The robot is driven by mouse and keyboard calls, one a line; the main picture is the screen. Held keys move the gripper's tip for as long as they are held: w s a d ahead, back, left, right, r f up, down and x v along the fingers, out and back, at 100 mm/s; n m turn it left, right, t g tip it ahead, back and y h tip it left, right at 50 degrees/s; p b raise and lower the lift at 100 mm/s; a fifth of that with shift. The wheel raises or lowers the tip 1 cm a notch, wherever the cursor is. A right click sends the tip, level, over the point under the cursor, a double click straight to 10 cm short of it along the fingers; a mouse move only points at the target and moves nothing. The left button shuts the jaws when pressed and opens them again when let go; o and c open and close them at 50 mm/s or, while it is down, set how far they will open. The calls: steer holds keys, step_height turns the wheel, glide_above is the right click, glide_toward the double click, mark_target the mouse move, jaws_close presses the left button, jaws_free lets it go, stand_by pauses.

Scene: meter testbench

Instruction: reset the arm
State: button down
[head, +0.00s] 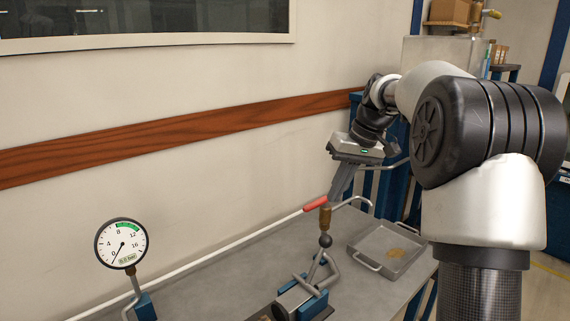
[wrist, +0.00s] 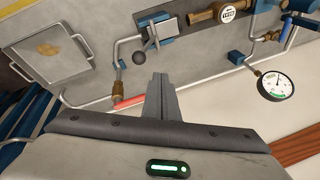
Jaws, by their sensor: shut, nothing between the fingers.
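My gripper (head: 343,182) hangs from my raised arm in the head view, above the far part of the grey bench (head: 240,270). Its fingers are together and empty. They also show shut in the wrist view (wrist: 159,83). In the head view the fingers are just above a red-handled lever (head: 316,204) on a brass fitting (head: 325,220). I cannot tell whether they touch it. The red lever also shows beside the fingers in the wrist view (wrist: 130,101).
A round gauge (head: 122,243) stands at the bench's left. A black-knobbed lever (head: 325,240) rises from a blue-jawed clamp (head: 308,285). A metal tray (head: 367,246) sits at the right. A white pipe (head: 200,260) runs along the wall (head: 220,90).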

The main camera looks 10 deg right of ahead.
steer(key=s+a+r+m+t+h, duration=0.1)
steer(key=s+a+r, duration=0.15)
steer(key=s, duration=0.95)
steer(key=s+a+r+t+h, duration=0.1)
steer(key=s+a+r+h, duration=0.15)
steer(key=s, duration=0.95)
steer(key=s+f+m+t, duration=0.1)
steer(key=s+f, duration=0.4)
steer(key=s, duration=0.2)
steer(key=shift+s+a+f+t, duration=0.3)
steer(key=shift+s+a+f, duration=0.05)
